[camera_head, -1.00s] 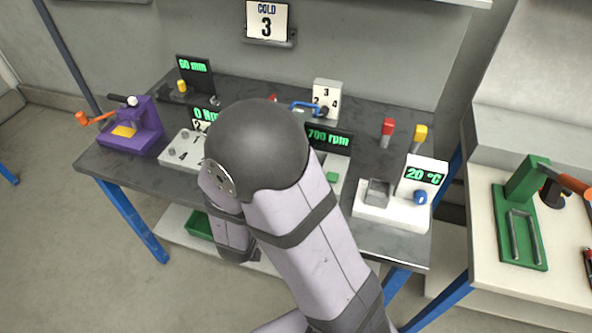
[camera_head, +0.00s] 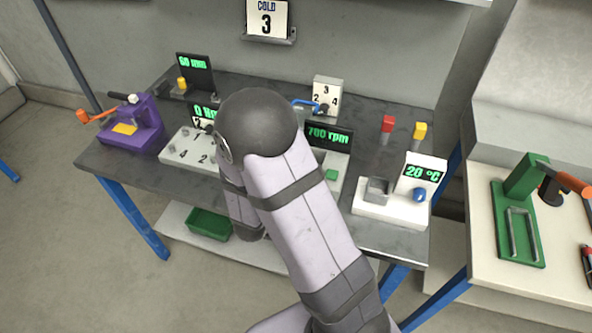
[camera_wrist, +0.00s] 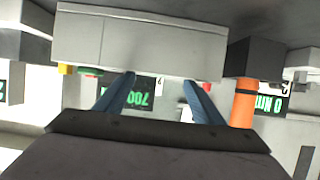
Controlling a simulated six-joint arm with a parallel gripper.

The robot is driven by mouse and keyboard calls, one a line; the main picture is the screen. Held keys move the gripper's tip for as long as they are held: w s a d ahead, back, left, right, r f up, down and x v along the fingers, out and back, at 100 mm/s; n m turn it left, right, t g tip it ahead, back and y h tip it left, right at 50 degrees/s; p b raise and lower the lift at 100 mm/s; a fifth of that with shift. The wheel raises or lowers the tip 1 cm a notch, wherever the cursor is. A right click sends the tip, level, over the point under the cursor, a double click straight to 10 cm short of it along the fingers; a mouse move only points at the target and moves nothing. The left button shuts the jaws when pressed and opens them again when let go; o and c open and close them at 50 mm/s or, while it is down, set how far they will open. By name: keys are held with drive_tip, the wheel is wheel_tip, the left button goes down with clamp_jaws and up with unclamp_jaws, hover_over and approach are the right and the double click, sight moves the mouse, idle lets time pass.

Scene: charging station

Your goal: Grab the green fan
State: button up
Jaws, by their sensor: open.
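I cannot make out a green fan in either view. A device with a "700 rpm" display (camera_head: 328,136) and a green square part (camera_head: 331,174) stands mid-bench, partly hidden by my arm. In the wrist view my gripper (camera_wrist: 160,82) has its two blue fingers spread apart with nothing seen held between them. A wide light-grey block (camera_wrist: 140,42) lies across the view just beyond the fingertips. An upside-down green "700" readout (camera_wrist: 138,98) shows between the fingers. In the head view my gripper is hidden behind my arm.
A green bin (camera_head: 209,224) sits on the lower shelf. A purple device (camera_head: 135,125) stands at left, a "20 °C" unit (camera_head: 392,211) at right. A green press (camera_head: 520,220) is on the right-hand table. An orange cylinder (camera_wrist: 243,104) is right of my fingers.

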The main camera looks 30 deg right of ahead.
drive_tip(key=shift+w+d+f, duration=0.1)
drive_tip(key=shift+w+d, duration=0.05)
drive_tip(key=shift+d, duration=0.05)
drive_tip(key=shift+p+x, duration=0.6)
drive_tip(key=shift+x, duration=1.9)
drive_tip(key=shift+f, duration=0.15)
drive_tip(key=c, duration=1.3)
drive_tip(key=shift+r, duration=0.25)
drive_tip(key=shift+r, duration=4.8)
